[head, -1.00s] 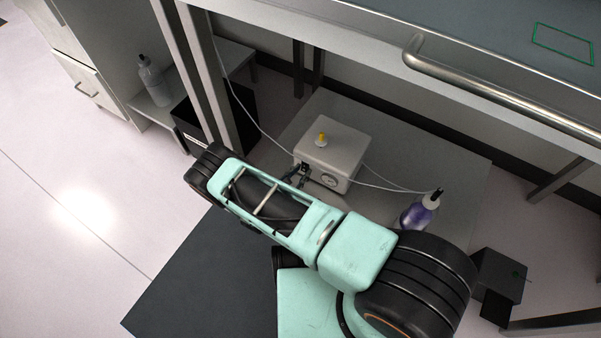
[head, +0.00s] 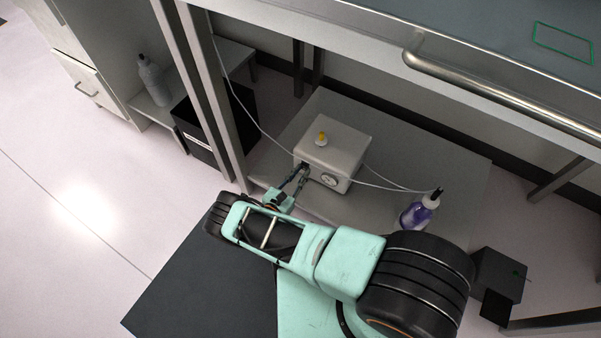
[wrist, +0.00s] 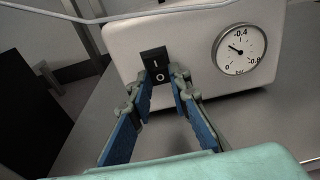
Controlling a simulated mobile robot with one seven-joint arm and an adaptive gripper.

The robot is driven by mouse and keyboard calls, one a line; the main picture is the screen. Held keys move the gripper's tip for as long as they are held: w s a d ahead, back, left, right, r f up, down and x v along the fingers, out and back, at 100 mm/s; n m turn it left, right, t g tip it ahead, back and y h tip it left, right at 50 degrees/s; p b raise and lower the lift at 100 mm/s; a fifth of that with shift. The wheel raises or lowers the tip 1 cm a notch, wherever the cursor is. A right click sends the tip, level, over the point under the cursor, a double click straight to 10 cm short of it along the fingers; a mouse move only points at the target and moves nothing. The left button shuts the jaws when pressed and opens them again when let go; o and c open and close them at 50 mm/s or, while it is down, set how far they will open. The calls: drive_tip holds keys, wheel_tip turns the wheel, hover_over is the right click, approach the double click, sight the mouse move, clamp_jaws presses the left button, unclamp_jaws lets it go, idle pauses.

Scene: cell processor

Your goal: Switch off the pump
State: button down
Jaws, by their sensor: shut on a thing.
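The pump (head: 333,152) is a white box with a yellow-tipped knob on top, standing on the low grey shelf. In the wrist view the pump (wrist: 200,45) shows a round gauge on its front and a black rocker switch (wrist: 156,60) marked I above and O below. My gripper (wrist: 162,82) is at the switch, its blue-padded fingertips closed on either side of the switch's lower part. In the head view my gripper (head: 303,170) reaches the pump's front left. Which way the rocker is pressed I cannot tell.
A thin white tube (head: 395,187) runs from the pump to a bottle with purple liquid (head: 416,212) on the right. The bench with a metal rail (head: 480,92) overhangs behind. A table leg (head: 213,100) and a black box (head: 205,130) stand to the left.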

idle(0.3)
drive_tip(key=c, duration=1.8)
unclamp_jaws()
drive_tip(key=shift+r, duration=0.1)
wheel_tip(320, 180, up, 10)
drive_tip(key=shift+f, duration=0.1)
drive_tip(key=shift+s+a, duration=0.1)
